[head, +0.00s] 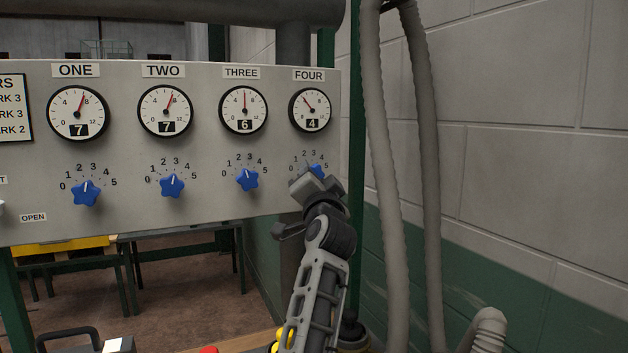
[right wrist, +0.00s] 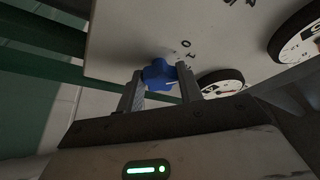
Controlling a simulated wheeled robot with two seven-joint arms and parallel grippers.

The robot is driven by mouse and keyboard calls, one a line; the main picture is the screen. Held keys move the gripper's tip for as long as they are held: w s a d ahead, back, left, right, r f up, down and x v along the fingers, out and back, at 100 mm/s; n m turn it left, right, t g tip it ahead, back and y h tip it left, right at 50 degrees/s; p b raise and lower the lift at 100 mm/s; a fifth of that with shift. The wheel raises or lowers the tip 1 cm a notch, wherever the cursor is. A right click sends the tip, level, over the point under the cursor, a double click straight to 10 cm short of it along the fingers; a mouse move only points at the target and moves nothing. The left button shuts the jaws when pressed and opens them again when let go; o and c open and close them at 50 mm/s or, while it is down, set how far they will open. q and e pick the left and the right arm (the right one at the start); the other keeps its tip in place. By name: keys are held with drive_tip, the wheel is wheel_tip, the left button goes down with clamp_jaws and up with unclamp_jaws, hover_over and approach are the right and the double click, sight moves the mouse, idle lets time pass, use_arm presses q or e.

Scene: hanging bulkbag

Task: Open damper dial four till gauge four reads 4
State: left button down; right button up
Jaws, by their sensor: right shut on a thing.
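The grey panel carries gauges and blue star dials labelled ONE to FOUR. Dial four (head: 317,170) is mostly hidden by my right gripper in the head view; its scale runs 0 to 5. Gauge four (head: 310,110) shows 4 in its number window, with its red needle pointing up and left. My right gripper (head: 314,184) is at dial four. In the right wrist view, the blue dial (right wrist: 159,74) sits between the two fingers (right wrist: 161,88), which are shut on it. Part of a gauge (right wrist: 221,82) shows beside it. My left gripper is not in view.
Dial three (head: 247,180) is left of my right gripper, under gauge three (head: 243,110), which reads 6. Gauges one (head: 78,112) and two (head: 165,111) each read 7. Ribbed hoses (head: 385,170) hang right of the panel, before a block wall.

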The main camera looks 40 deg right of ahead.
drive_tip(key=shift+f, duration=0.1)
drive_tip(key=o, duration=1)
use_arm(q)
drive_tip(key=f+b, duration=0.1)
drive_tip(key=b, duration=0.1)
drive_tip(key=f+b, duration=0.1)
drive_tip(key=b, duration=0.1)
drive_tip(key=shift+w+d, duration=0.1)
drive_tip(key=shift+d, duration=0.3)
use_arm(e)
drive_tip(key=v, duration=1.6)
